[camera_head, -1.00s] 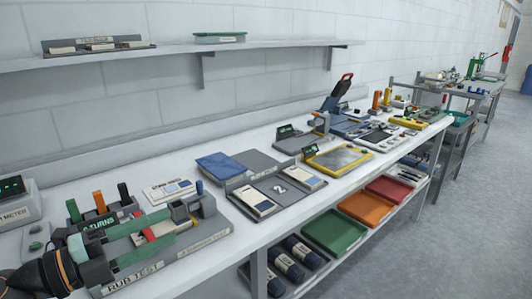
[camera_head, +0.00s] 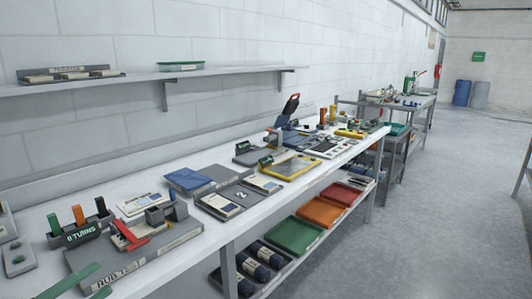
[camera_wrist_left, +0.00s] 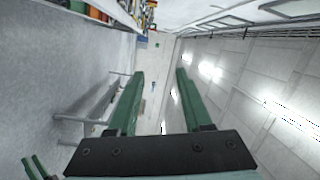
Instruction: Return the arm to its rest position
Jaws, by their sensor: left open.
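My left gripper (camera_head: 85,283) shows only by its green fingers at the bottom left corner of the head view, in front of the grey rub test fixture (camera_head: 130,252). In the left wrist view my left gripper (camera_wrist_left: 160,73) is open, with two parallel green fingers apart and nothing between them. The fingers point along the room, with floor on one side and ceiling lights on the other. The fixture carries a red piece (camera_head: 130,236) and grey blocks. My right gripper does not show in the head view.
The white bench (camera_head: 225,232) runs back to the right with a blue pad (camera_head: 188,180), a yellow-framed tray (camera_head: 291,166) and a counter block (camera_head: 82,232) with coloured tabs. A wall shelf (camera_head: 130,82) hangs above. The floor (camera_head: 430,215) right of the bench is clear.

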